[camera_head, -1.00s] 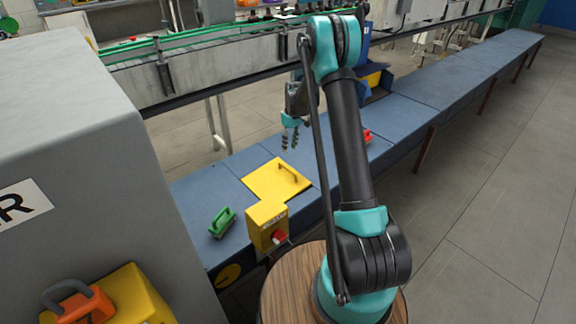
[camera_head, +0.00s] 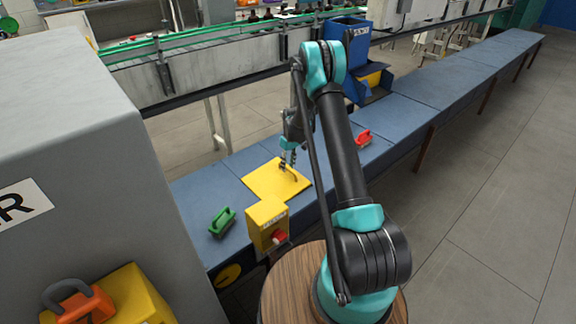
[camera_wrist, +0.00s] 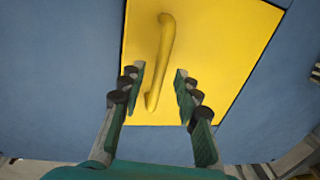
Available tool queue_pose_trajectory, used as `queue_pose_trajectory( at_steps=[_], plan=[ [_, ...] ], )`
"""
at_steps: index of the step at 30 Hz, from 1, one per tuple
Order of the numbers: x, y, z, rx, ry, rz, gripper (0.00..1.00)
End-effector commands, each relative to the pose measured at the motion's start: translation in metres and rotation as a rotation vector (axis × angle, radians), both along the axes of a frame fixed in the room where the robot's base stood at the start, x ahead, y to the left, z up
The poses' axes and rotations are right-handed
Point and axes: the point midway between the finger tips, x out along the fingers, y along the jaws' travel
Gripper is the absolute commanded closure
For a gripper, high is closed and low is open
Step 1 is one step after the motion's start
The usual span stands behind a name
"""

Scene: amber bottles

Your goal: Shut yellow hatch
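The yellow hatch (camera_head: 268,183) lies flat in the blue bench top, flush as far as I can see. It has a curved yellow handle (camera_head: 290,174). In the wrist view the hatch (camera_wrist: 215,60) fills the middle, with its handle (camera_wrist: 162,55) running lengthwise toward me. My gripper (camera_head: 288,160) is just over the handle; in the wrist view its two fingers (camera_wrist: 158,95) are apart, one on each side of the handle's near end. The gripper is open and holds nothing. I cannot tell whether the fingers touch the hatch.
A yellow box with a red button (camera_head: 267,224) stands at the hatch's near edge. A green handled block (camera_head: 222,222) sits to the left, a red one (camera_head: 364,139) to the right. A blue bin (camera_head: 342,50) stands behind. A grey cabinet (camera_head: 75,140) fills the left.

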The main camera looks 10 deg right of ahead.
Motion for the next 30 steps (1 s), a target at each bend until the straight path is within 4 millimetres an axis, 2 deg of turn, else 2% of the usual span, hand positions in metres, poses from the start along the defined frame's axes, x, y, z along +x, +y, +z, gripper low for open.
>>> queue_pose_trajectory(
  at_steps=[1, 6, 9, 20, 30],
  plan=[
    [0.0, 0.0, 0.0, 0.0, 0.0, 0.0, 0.7],
    [0.0, 0.0, 0.0, 0.0, 0.0, 0.0, 0.91],
    [0.0, 0.0, 0.0, 0.0, 0.0, 0.0, 1.0],
    [0.0, 0.0, 0.0, 0.001, 0.0, 0.001, 1.0],
    [0.004, -0.007, -0.021, 0.0, 0.0, 0.0, 1.0]
  ],
)
